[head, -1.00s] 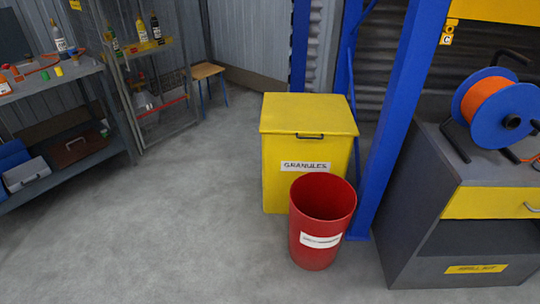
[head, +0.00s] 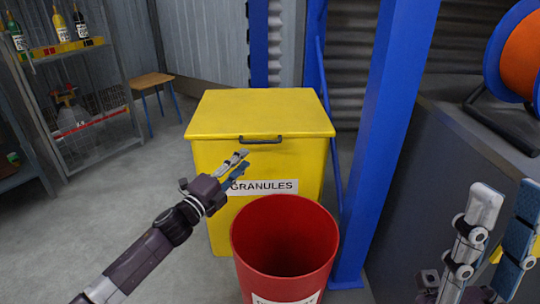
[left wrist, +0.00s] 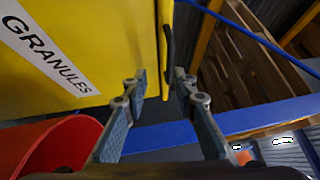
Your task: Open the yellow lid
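The yellow lid (head: 260,112) lies shut on the yellow granules bin (head: 215,160). A dark handle (head: 261,140) is on the lid's front edge. My left gripper (head: 243,163) is open and empty, in front of the bin just below the handle. In the left wrist view, the fingertips (left wrist: 159,76) are apart, with the handle (left wrist: 168,45) ahead, roughly in line with the gap; I see no clear contact. My right gripper (head: 508,200) is open and empty at the lower right, in front of the grey cabinet.
A red bin (head: 285,245) stands close in front of the granules bin, beside my left gripper. A blue post (head: 392,130) rises to the right. A grey cabinet (head: 430,190) carries an orange cable reel (head: 522,55). Shelving stands at the left.

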